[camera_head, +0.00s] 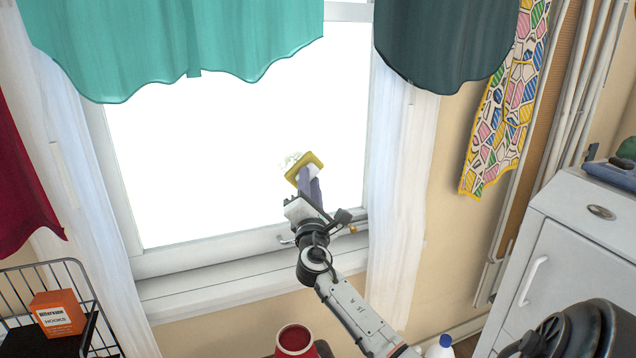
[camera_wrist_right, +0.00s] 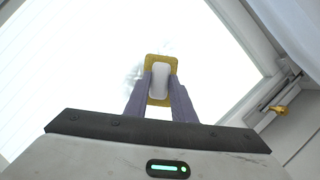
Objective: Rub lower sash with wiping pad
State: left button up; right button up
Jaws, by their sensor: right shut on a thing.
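The window's lower sash (camera_head: 190,246) has a white frame and a bright, blown-out pane. The wiping pad (camera_head: 304,166) is yellow with a white grip, and it is tilted in front of the pane's lower right part. My right gripper (camera_head: 311,183) is shut on the pad's white grip (camera_wrist_right: 160,80). In the right wrist view the yellow pad (camera_wrist_right: 160,59) lies beyond the purple fingers against the pane. A faint greyish smudge shows beside the pad. I cannot tell for sure whether the pad touches the glass. My left gripper is not in view.
Teal curtains (camera_head: 190,45) hang over the window top, with sheer white curtains (camera_head: 400,150) at the sides. A wire basket with an orange hooks box (camera_head: 58,313) is at lower left. A red container (camera_head: 295,341) and a white cabinet (camera_head: 570,270) stand below and right.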

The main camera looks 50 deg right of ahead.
jog(key=shift+w+a, duration=0.35)
jog(key=shift+a, duration=0.35)
jog(key=shift+w+a, duration=0.4)
jog(key=shift+a, duration=0.25)
jog(key=shift+w+a, duration=0.35)
jog(key=shift+a, duration=0.35)
jog(key=shift+w+a+r, duration=0.85)
jog(key=shift+a+r, duration=0.15)
jog(key=shift+a, duration=0.5)
jog(key=shift+s+d+f+p, duration=0.1)
jog(key=shift+s+d+p, duration=0.1)
jog(key=shift+s+d, duration=0.65)
jog(key=shift+s+d+r+p, duration=0.1)
jog(key=shift+s+d+p, duration=0.2)
jog(key=shift+d, duration=1)
jog(key=shift+s+d+f+p, duration=0.15)
jog(key=shift+s+d, duration=0.45)
jog(key=shift+d, duration=0.45)
jog(key=s+d, duration=0.5)
jog(key=d, duration=0.4)
jog(key=shift+s, duration=0.15)
